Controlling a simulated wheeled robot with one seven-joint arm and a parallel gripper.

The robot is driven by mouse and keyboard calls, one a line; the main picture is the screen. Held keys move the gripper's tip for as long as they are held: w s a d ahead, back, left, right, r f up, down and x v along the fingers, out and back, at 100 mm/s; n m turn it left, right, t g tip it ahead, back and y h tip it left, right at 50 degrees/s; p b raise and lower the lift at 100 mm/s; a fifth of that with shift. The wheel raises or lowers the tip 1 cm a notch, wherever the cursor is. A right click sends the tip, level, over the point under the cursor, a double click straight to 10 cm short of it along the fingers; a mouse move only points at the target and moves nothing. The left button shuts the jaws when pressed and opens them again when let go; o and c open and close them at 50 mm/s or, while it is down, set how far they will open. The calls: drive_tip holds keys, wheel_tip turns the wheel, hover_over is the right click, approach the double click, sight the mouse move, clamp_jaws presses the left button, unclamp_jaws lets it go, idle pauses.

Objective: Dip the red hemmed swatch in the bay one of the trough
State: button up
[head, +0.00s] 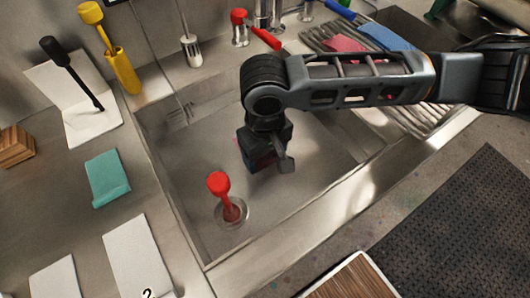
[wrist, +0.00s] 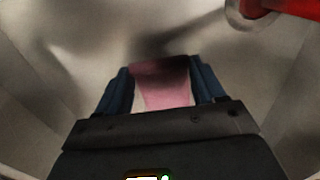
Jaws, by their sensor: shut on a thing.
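My gripper (head: 264,158) hangs low inside the steel sink basin, right of the red-knobbed plug. In the wrist view, my gripper (wrist: 163,84) is shut on a pinkish-red swatch (wrist: 166,92) held between its two dark blue fingers. The swatch has a darker red band at its far edge. In the head view, the gripper mostly hides the swatch, with only a dark reddish patch showing. I cannot make out a trough with marked bays in either view.
The red-knobbed plug (head: 219,185) stands upright at the drain and also shows in the wrist view (wrist: 290,6). A teal cloth (head: 107,178) and white cards (head: 140,255) lie left. A pink cloth (head: 345,45) and blue cloth (head: 387,37) lie on the rack at the upper right.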

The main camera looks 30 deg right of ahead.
idle(0.4)
wheel_tip(320, 180, up, 6)
drive_tip(key=p, duration=0.5)
wheel_tip(320, 180, up, 2)
drive_tip(key=shift+r+p, duration=0.1)
drive_tip(key=shift+p, duration=0.55)
drive_tip(key=shift+r, duration=1.15)
idle(1.8)
drive_tip(key=shift+r, duration=2.5)
